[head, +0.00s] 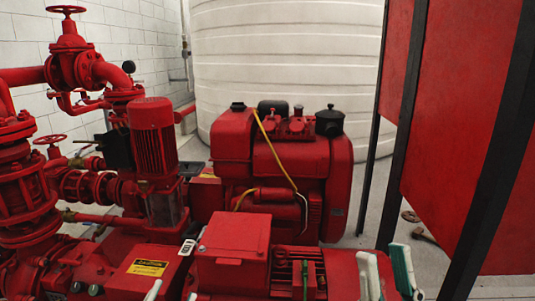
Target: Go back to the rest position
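The red fire pumpset fills the left and middle of the head view, with a red engine (280,160) behind a red box-shaped housing (232,240). My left gripper (172,292) shows only as two pale fingertips at the bottom edge, apart and with nothing seen between them. My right gripper (386,271) is at the bottom, right of the housing. Its white and green fingers point up and stand apart, with nothing held between them. The rest of both grippers and the arms is below the picture.
Red valves and pipes (70,60) and a vertical motor (153,140) stand at the left. A large white tank (290,60) is behind. A red panel (465,110) on black posts stands close at the right. Grey floor (365,228) shows between engine and panel, with small objects lying on it.

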